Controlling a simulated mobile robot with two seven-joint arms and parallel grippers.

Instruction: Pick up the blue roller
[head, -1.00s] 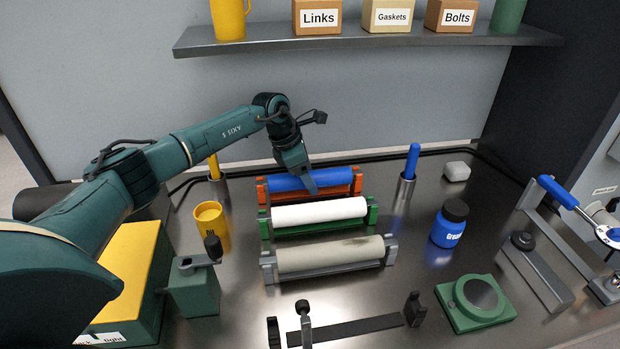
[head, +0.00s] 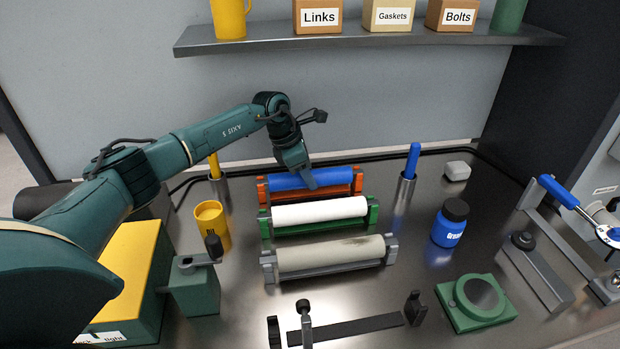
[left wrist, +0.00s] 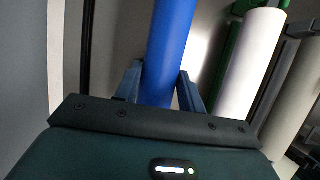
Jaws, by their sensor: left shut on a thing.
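The blue roller (head: 330,178) lies in an orange cradle (head: 263,191) at the back of the row of rollers. My left gripper (head: 308,180) reaches down onto it from above. In the left wrist view the blue roller (left wrist: 170,50) runs between the two fingers of my left gripper (left wrist: 160,88), one on each side. The gripper is shut on the roller. The roller still sits low at its cradle in the head view; I cannot tell whether it has lifted at all. My right gripper is not in view.
A white roller (head: 318,212) in a green cradle and a stained beige roller (head: 330,254) in a grey cradle lie in front. A yellow cup (head: 211,225) stands left; a blue-handled tool in a holder (head: 405,190) and a blue bottle (head: 448,228) stand right. A shelf (head: 370,40) is above.

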